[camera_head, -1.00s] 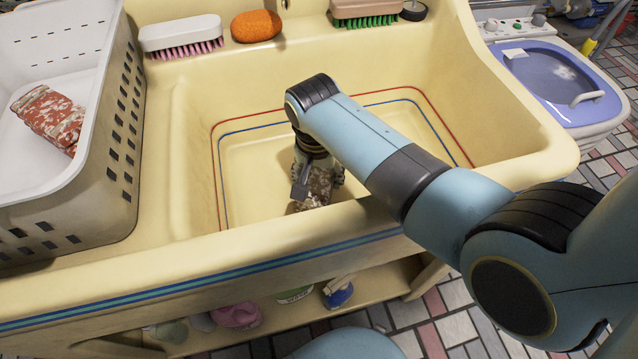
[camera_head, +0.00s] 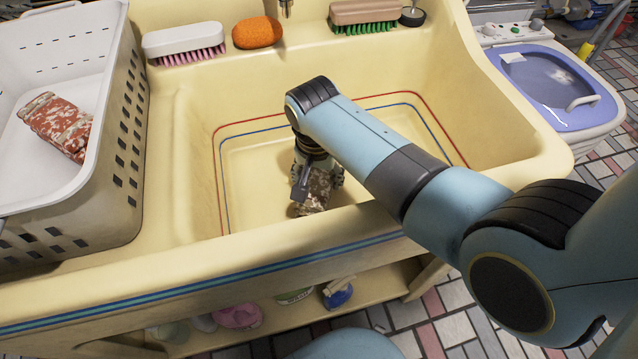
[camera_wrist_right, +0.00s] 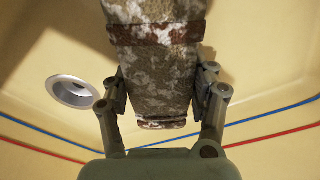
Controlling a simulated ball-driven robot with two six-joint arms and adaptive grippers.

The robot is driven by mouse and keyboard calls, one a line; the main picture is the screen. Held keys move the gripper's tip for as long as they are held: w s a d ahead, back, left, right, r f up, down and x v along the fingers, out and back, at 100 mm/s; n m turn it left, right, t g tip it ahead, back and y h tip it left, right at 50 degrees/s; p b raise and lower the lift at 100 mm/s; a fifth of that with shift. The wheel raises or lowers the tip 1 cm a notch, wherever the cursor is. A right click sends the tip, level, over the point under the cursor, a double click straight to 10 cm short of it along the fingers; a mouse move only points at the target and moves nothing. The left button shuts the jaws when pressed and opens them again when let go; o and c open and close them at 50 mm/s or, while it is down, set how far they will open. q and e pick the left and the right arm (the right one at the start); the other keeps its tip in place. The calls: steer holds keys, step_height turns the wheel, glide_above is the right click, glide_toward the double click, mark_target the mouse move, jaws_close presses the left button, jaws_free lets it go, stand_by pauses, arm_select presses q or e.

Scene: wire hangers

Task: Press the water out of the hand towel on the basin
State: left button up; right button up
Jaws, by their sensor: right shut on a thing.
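The hand towel (camera_head: 314,196) is a folded cloth in mottled brown and cream, inside the cream basin (camera_head: 190,150). My right gripper (camera_head: 318,178) reaches down into the basin and is shut on the towel. In the right wrist view the towel (camera_wrist_right: 155,65) sits between the two fingers (camera_wrist_right: 160,95), with a dark brown band across it. Whether it touches the basin floor is hard to tell. My arm hides part of the basin. The left gripper is not in view.
A white basket (camera_head: 125,150) with a red-patterned cloth (camera_head: 58,125) stands left. Brushes (camera_head: 185,42) (camera_head: 364,14) and an orange sponge (camera_head: 257,33) lie on the back ledge. A drain (camera_wrist_right: 73,91) shows in the basin floor. A blue-lidded washer (camera_head: 550,85) stands right.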

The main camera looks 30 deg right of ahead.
steer(key=o, duration=1.7)
steer(key=shift+f, duration=0.1)
steer(key=shift+c, duration=0.2)
